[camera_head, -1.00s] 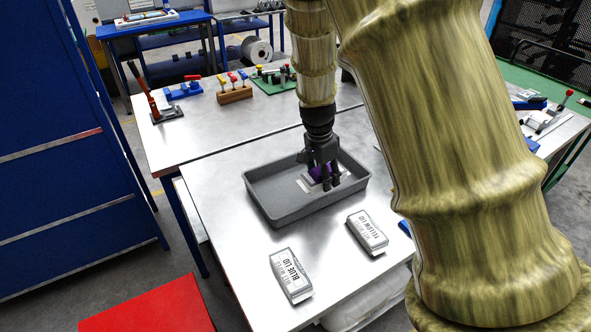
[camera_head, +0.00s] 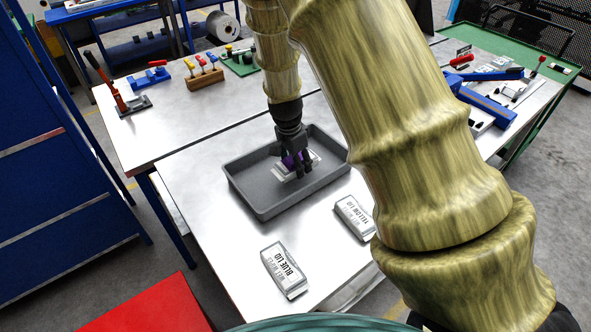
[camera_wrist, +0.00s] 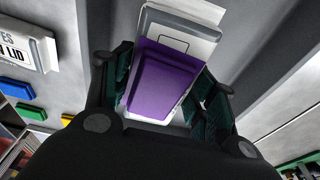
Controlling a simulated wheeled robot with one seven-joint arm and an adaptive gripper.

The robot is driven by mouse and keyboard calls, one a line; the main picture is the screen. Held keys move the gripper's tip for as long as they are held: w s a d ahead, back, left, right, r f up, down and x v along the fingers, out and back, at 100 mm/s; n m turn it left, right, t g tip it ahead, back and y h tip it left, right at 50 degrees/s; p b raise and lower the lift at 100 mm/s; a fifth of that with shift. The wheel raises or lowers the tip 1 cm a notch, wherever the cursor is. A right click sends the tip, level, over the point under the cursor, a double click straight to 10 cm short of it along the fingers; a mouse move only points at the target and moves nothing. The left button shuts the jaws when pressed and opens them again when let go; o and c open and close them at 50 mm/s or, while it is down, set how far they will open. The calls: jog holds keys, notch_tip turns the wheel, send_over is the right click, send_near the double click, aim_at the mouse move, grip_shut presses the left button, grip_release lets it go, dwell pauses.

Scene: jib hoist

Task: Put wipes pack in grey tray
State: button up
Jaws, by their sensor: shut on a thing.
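The grey tray (camera_head: 262,206) stands on the metal bench. My gripper (camera_head: 296,170) is inside the tray's outline, pointing down. It is shut on a white wipes pack with a purple lid (camera_wrist: 168,80), its fingers along both sides of the pack in the wrist view. In the head view the held pack (camera_head: 313,159) shows white ends and a bit of purple between the fingers. Whether it touches the tray floor I cannot tell.
A wooden block with coloured pegs (camera_head: 205,78), a red-handled clamp (camera_head: 107,78) and a green board (camera_head: 240,65) are on the bench behind. Blue and metal fixtures (camera_head: 487,100) stand at the right. A blue cabinet (camera_head: 50,190) is at left.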

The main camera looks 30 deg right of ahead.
jog(key=shift+f+p, duration=0.6)
jog(key=shift+f, duration=1.45)
jog(key=shift+f, duration=0.1)
jog(key=o, duration=1)
jog(key=shift+o, duration=0.2)
jog(key=shift+s+a+r+b, duration=0.1)
jog(key=shift+a+r+b, duration=0.35)
jog(key=shift+r, duration=1.55)
jog(key=shift+s+a+r+b, duration=0.15)
jog(key=shift+r+b, duration=0.6)
jog(key=shift+r, duration=1.3)
jog(key=shift+w+a+r+b, duration=0.1)
jog(key=shift+a+r+b, duration=0.35)
jog(key=shift+r, duration=1.55)
jog(key=shift+d, duration=0.15)
